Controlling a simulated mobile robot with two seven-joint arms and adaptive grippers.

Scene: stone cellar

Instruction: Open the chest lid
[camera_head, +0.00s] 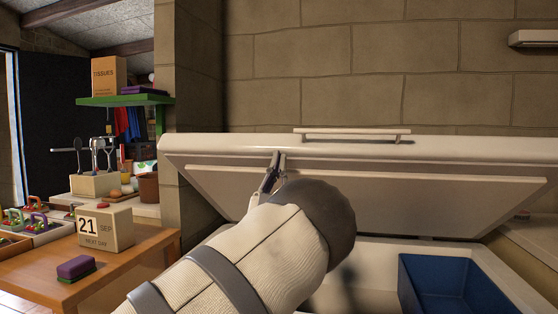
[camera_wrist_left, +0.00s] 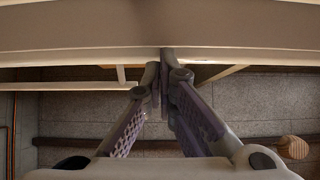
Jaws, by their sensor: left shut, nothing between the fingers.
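The white chest lid (camera_head: 370,190) is raised and tilted up in the head view, with its inner panel facing me. A pale bar handle (camera_head: 352,133) runs along its upper edge. My left gripper (camera_head: 278,160) is shut and empty, its fingertips at the underside of the lid near the upper edge, left of the handle. In the left wrist view the shut fingertips (camera_wrist_left: 166,60) meet or nearly meet the pale lid edge (camera_wrist_left: 160,35); contact is hard to tell. The open chest body (camera_head: 375,265) is below, partly hidden by my left arm. My right gripper is not seen.
A blue bin (camera_head: 450,285) sits inside the chest at right. A wooden table (camera_head: 120,262) at left holds a calendar block (camera_head: 104,230) and a purple-and-green block (camera_head: 76,267). A stone wall (camera_head: 400,70) stands behind the chest. A green shelf (camera_head: 125,100) hangs at left.

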